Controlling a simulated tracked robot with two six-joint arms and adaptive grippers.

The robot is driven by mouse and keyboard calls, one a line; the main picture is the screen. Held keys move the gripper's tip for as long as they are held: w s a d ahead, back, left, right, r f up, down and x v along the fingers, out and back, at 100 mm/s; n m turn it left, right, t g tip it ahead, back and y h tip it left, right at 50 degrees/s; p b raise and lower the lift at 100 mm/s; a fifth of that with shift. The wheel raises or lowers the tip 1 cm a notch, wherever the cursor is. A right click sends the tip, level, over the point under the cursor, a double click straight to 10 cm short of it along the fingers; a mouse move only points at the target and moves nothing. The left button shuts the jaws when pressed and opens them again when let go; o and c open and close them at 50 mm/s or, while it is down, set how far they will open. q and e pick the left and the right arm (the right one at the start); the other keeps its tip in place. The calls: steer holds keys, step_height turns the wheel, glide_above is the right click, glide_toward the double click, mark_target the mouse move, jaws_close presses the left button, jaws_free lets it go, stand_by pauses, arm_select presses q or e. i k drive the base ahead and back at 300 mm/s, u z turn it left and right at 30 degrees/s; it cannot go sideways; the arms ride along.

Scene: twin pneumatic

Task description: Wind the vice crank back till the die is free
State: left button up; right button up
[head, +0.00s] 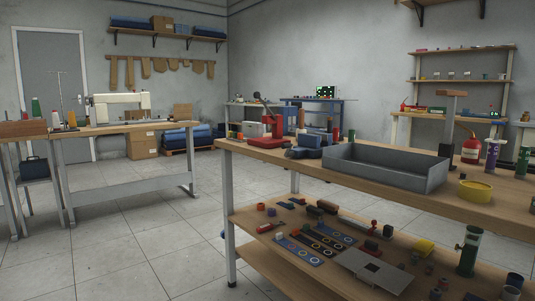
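A small blue device (306,148), which looks like a vice, sits on the wooden workbench (238,150) near its left end. It is small in the head view, and I cannot make out its crank or a die in it. A red press-like tool (272,128) with a dark raised lever stands just left of and behind it. Neither of my grippers is in view.
A grey open tray (385,172) takes up the bench middle, with a yellow round container (475,191) to its right. The bench's lower shelf holds many small parts. A sewing table (120,128) stands at the left. Bare tiled floor (140,245) lies between.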

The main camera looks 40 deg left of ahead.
mark_target(289, 146)
steer(key=z, duration=1.6)
steer(key=i, duration=0.1)
steer(key=u, duration=2.75)
